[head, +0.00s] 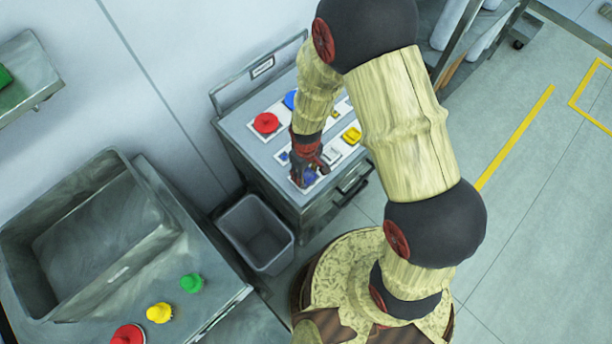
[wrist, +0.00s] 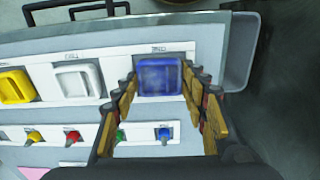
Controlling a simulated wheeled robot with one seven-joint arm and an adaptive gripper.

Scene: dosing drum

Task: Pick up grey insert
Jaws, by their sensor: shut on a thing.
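A pale grey-white square insert (wrist: 73,80) sits in the white strip on the cabinet top, left of a blue square block in the wrist view. My gripper (wrist: 160,80) has its fingers on either side of that blue block (wrist: 158,77) and is shut on it. The block still appears to be at its place in the strip; I cannot tell whether it is lifted. In the head view my gripper (head: 306,170) is at the cabinet's near front corner, with blue showing beneath it.
A yellow square block (wrist: 15,86) sits left of the pale insert. Small coloured pegs, such as a red one (wrist: 72,136), line a nearer strip. In the head view a grey bin (head: 258,232) stands beside the cabinet (head: 235,135), and a large tray (head: 150,262) is at left.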

